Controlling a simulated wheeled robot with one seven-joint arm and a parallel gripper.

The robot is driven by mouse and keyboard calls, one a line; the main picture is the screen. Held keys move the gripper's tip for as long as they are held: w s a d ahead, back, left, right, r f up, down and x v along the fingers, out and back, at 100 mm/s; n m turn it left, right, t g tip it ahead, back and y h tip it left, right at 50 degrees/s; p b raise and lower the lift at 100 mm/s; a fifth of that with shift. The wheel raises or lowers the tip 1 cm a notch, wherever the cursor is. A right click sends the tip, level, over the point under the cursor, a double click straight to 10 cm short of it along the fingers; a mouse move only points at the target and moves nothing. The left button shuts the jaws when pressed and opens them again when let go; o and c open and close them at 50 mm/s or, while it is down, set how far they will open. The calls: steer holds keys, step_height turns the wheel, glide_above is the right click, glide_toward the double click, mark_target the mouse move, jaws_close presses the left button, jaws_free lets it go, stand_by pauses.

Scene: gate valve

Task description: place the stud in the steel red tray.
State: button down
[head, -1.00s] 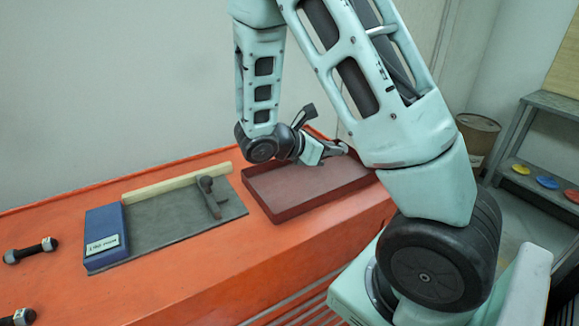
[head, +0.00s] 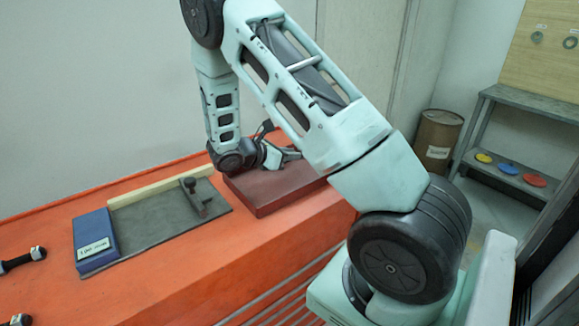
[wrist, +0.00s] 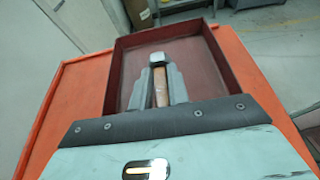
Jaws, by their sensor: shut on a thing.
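The stud (wrist: 160,88) has a brown shaft and a bright grey end. In the wrist view it lies lengthwise between the fingers of my gripper (wrist: 158,78), which is shut on it. Behind it is the inside of the dark red tray (wrist: 125,62). In the head view, my gripper (head: 290,154) is at the far side of the red tray (head: 265,207). I cannot tell how high the stud is above the tray floor, or whether it touches it. The stud cannot be made out in the head view.
Left of the tray on the orange bench (head: 170,285) are a grey mat (head: 145,232) with a dark tool (head: 193,198), a blue block (head: 92,235) and a pale wooden strip (head: 160,186). Dark dumbbell-shaped pieces (head: 22,260) lie further left. A brown barrel (head: 437,140) stands behind.

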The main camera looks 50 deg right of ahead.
mark_target(289, 175)
steer(key=shift+f+p, duration=0.5)
steer(key=shift+f, duration=1.65)
steer(key=shift+f, duration=0.2)
steer(key=c, duration=1.3)
jaws_free()
steer(key=shift+c, duration=0.2)
steer(key=shift+r, duration=0.1)
